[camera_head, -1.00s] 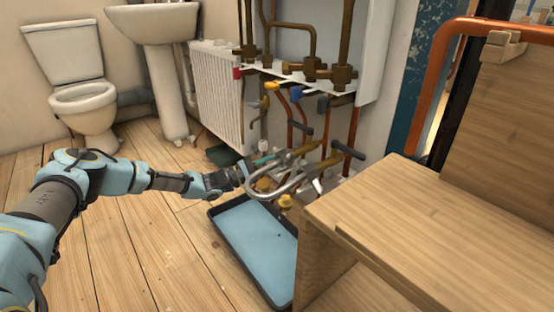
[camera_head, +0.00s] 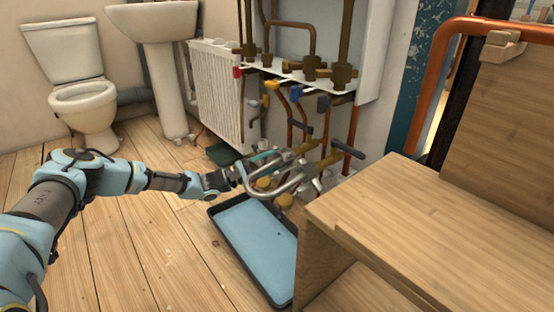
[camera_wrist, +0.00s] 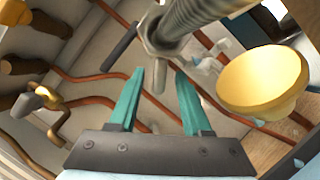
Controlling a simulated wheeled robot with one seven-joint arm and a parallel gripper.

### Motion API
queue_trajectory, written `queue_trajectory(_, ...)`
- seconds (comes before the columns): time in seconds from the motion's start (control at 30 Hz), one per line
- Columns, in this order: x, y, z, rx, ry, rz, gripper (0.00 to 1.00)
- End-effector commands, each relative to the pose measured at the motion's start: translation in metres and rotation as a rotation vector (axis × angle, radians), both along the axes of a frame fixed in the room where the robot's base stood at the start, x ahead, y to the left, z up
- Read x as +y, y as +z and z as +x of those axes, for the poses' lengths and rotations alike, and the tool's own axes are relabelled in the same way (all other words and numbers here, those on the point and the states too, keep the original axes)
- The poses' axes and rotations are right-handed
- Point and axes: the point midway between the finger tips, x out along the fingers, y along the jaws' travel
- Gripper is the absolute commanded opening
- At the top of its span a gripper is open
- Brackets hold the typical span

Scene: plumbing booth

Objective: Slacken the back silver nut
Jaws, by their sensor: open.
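A silver hex nut (camera_wrist: 158,42) sits at the end of a grey ribbed hose (camera_wrist: 195,18) in the wrist view. A thin grey stem shows just below it. My gripper (camera_wrist: 159,74) is open, with one teal finger on each side of that stem. The fingertips look close to the nut; I cannot tell whether they touch it. In the head view my gripper (camera_head: 264,157) reaches in from the left beside the curved silver hoses (camera_head: 280,184). The nuts there are too small to tell apart.
A yellow knob (camera_wrist: 262,82) is close to the right finger. Pipes with dark lever handles (camera_head: 347,149) stand behind the hoses. A blue tray (camera_head: 255,240) lies on the floor below. A wooden bench (camera_head: 400,215) stands to the right.

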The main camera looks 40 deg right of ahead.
Motion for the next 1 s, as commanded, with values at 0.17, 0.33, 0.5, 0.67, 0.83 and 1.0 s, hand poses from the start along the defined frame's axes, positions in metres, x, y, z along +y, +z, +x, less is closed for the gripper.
queue_trajectory(0.17, 0.03, -0.004, 0.014, 0.002, 0.005, 0.001, 0.49)
queue_trajectory(0.33, 0.06, -0.013, 0.025, 0.003, 0.004, 0.002, 0.49)
queue_trajectory(0.5, 0.082, -0.019, 0.033, 0.0, 0.003, 0.001, 0.49)
queue_trajectory(0.67, 0.09, -0.022, 0.036, 0.001, 0.0, 0.0, 0.49)
queue_trajectory(0.83, 0.091, -0.023, 0.036, 0.001, 0.0, 0.0, 0.49)
queue_trajectory(1.0, 0.091, -0.023, 0.036, 0.001, 0.0, 0.0, 0.49)
